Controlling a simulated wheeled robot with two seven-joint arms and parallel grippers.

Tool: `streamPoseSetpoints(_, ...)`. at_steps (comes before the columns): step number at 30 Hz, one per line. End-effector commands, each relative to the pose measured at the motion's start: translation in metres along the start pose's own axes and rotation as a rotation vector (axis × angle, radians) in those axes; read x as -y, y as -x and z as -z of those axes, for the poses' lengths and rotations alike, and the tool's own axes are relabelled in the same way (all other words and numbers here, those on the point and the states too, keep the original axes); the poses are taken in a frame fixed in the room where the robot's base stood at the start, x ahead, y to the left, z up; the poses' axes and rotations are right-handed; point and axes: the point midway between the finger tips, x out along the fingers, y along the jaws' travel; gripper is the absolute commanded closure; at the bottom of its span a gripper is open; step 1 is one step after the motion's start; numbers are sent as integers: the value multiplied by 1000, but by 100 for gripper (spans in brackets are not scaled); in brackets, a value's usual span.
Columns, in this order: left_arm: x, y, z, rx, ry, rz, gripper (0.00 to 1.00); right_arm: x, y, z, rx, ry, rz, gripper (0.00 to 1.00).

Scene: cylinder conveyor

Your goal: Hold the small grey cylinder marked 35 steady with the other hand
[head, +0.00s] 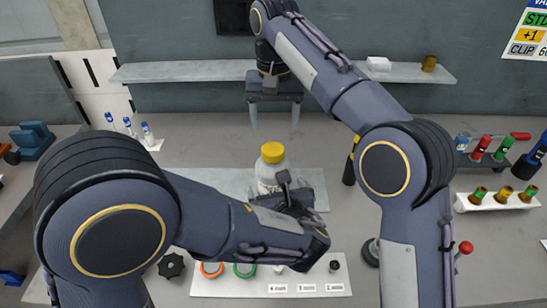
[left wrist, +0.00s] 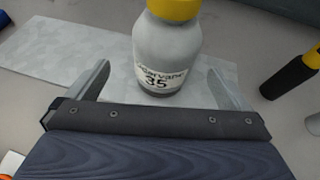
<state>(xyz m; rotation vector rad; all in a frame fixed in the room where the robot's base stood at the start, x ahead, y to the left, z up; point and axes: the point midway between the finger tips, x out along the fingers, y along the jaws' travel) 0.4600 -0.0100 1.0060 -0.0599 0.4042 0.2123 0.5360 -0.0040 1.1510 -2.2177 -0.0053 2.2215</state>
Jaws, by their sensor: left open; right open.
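The small grey cylinder marked 35 (head: 268,173) stands upright on a light grey plate (head: 215,183), with a yellow cap on top. In the left wrist view the cylinder (left wrist: 165,50) shows its label with 35 facing me. My left gripper (left wrist: 160,80) is open, with one finger on each side of the cylinder's lower part and visible gaps to both. In the head view my left gripper (head: 287,190) partly hides the cylinder's lower right side. My right gripper (head: 274,118) is open and empty, above and behind the cylinder, fingers pointing down.
A white board (head: 235,286) with coloured rings and labelled spots lies in front. A black-and-yellow tool (head: 350,165) stands right of the plate. Racks of coloured tubes (head: 495,200) are at the right. A shelf (head: 190,72) runs along the back wall. Blue-capped vials (head: 147,135) stand at the left.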

Motion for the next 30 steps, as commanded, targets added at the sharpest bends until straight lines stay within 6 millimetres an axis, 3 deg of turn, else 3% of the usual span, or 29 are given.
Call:
streamPoseSetpoints(5,7,-10,1,14,-30,14,0,4,-1,1,1,-1,-6,33)
streamPoseSetpoints(18,7,-70,0,12,-26,13,0,4,-1,1,1,-1,-5,33)
streamPoseSetpoints(30,7,-77,0,12,-23,14,1,4,-1,1,1,-1,-4,33)
